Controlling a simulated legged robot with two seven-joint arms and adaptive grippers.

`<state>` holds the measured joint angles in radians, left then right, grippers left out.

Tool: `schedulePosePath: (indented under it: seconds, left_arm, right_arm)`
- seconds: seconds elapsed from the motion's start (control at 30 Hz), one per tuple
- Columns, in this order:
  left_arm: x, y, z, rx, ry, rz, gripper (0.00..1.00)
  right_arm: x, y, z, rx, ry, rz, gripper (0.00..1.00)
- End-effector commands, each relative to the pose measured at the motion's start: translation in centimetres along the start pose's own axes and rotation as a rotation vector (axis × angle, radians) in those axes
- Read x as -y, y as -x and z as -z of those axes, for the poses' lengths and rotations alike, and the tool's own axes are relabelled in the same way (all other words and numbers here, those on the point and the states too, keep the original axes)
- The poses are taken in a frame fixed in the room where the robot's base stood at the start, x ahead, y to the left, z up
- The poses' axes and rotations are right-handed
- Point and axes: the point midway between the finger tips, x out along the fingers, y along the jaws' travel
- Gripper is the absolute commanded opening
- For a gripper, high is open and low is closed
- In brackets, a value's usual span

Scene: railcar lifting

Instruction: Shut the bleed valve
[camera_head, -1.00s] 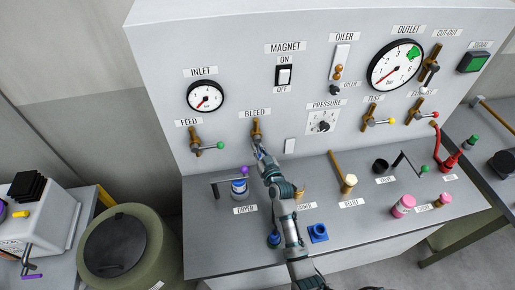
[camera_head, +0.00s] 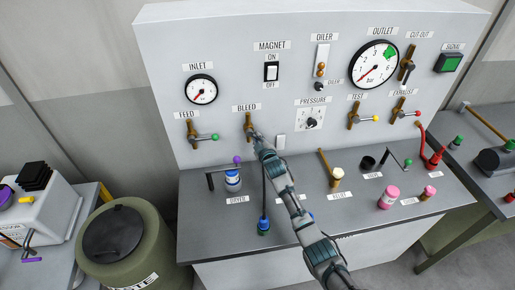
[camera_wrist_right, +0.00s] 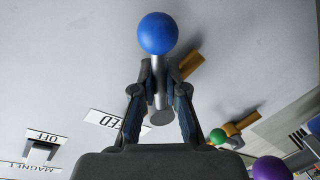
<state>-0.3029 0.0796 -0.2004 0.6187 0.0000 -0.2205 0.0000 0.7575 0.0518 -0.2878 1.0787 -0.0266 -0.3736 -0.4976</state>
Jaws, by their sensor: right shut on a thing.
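The bleed valve (camera_head: 249,124) is a brass body on the panel under the BLEED label. In the wrist view its brass part (camera_wrist_right: 190,63) shows behind a grey lever with a blue ball knob (camera_wrist_right: 157,33). My right gripper (camera_head: 257,141) is at this valve, its fingertips hiding most of the lever in the head view. In the wrist view my right gripper (camera_wrist_right: 159,88) is shut on the lever's grey stem, with the blue knob just beyond the fingertips. My left gripper is in neither view.
The feed valve (camera_head: 193,131) with a green knob is left of the bleed valve. The MAGNET switch (camera_head: 271,72) is above right. On the bench below stand a blue dryer canister (camera_head: 233,182) and a thin dark rod (camera_head: 264,200) beside my arm.

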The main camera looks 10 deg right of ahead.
Motion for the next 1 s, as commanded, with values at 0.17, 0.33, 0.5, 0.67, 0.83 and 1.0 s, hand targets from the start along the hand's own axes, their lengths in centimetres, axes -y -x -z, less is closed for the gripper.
schedulePosePath:
  seconds: [0.17, 0.33, 0.5, 0.67, 0.83, 1.0]
  left_arm:
    - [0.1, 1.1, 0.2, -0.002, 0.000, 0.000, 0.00]
    - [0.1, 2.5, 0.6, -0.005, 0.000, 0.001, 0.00]
    - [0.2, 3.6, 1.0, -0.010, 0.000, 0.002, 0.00]
    - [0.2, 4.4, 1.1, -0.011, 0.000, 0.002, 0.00]
    - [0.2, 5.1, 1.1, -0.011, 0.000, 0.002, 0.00]
    - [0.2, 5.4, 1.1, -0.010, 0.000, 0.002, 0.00]
  right_arm:
    - [-1.2, -0.6, 0.7, 0.029, 0.168, -0.002, 0.00]
    - [-1.9, -0.5, 0.9, 0.060, 0.326, -0.001, 0.00]
    - [-2.4, -0.4, 1.1, 0.089, 0.474, -0.001, 0.00]
    - [-2.8, -0.3, 1.4, 0.114, 0.596, -0.001, 0.00]
    - [-3.0, -0.2, 1.5, 0.134, 0.696, -0.001, 0.00]
    - [-3.1, -0.2, 1.6, 0.148, 0.761, 0.001, 0.00]
